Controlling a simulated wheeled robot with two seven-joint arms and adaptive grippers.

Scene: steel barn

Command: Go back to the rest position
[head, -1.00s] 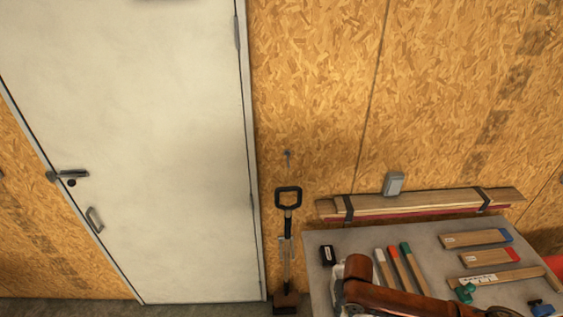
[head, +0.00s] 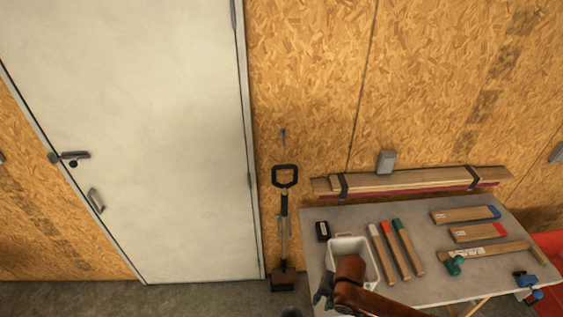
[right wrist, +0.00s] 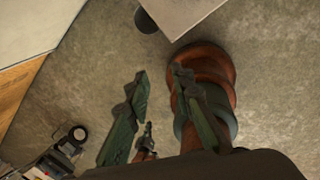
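My right gripper (head: 322,289) is at the front left of the table in the head view, at the end of a rust-brown arm coming from the lower right. In the right wrist view its two dark green fingers (right wrist: 155,95) are spread apart with nothing held between them. Bare floor shows beyond them.
The grey table (head: 345,217) holds a white bin (head: 341,243) just behind my right gripper, several wood strips and a black box (head: 323,231). A long-handled shovel (head: 284,230) leans on the wall left of it. The floor before the white door (head: 150,140) is clear.

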